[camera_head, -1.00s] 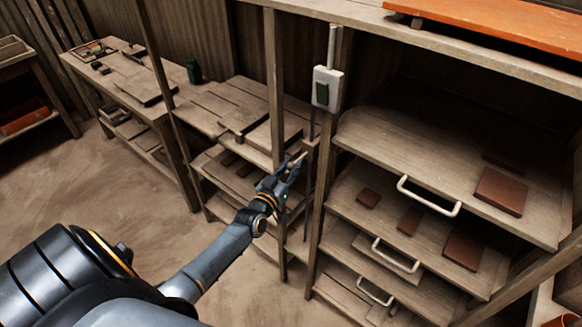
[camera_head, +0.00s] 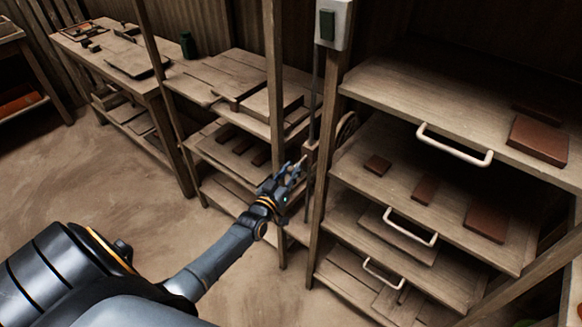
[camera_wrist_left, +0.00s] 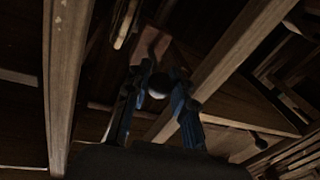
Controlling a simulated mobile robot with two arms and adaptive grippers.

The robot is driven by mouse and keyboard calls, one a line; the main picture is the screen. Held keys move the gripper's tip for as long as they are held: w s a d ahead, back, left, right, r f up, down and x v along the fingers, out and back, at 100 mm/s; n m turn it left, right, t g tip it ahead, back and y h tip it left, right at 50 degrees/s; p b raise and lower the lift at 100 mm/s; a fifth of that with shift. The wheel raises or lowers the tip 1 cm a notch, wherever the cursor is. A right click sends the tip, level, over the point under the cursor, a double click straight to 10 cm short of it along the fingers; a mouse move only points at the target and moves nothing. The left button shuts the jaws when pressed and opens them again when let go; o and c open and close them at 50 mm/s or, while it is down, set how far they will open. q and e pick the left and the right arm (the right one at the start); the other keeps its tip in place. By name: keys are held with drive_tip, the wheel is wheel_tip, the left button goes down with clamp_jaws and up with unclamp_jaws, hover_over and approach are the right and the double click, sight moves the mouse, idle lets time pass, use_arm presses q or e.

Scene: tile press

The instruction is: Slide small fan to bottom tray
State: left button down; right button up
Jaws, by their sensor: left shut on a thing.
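A small round, spoked, fan-like wheel (camera_head: 346,128) shows behind the post right of my left gripper, partly hidden by the post and shelves. A small slider block (camera_head: 310,150) sits on the thin vertical rod left of the wheel. My left gripper (camera_head: 301,166) is just below and left of this block, shut on a small knob. In the left wrist view a round pale knob (camera_wrist_left: 157,93) lies between the two fingers. The bottom tray (camera_head: 345,289) is at the lower right, under other trays. My right gripper is out of view.
Wooden posts stand close on both sides of my left gripper. A switch box (camera_head: 333,24) hangs above. Pull handles (camera_head: 410,238) stick out from the trays on the right, where brown tiles (camera_head: 487,220) lie. A workbench (camera_head: 115,75) stands at left. The floor is clear.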

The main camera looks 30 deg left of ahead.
use_arm(q)
wheel_tip(320, 180, down, 11)
drive_tip(key=b, duration=0.7)
drive_tip(key=shift+s, duration=0.2)
drive_tip(key=shift+d+f, duration=0.1)
drive_tip(key=shift+f, duration=0.05)
drive_tip(key=c, duration=1.1)
unclamp_jaws()
drive_tip(key=shift+w+r, duration=0.1)
drive_tip(key=shift+r, duration=0.1)
drive_tip(key=s+d, duration=0.1)
drive_tip(key=s, duration=1.1)
drive_tip(key=shift+d, duration=0.15)
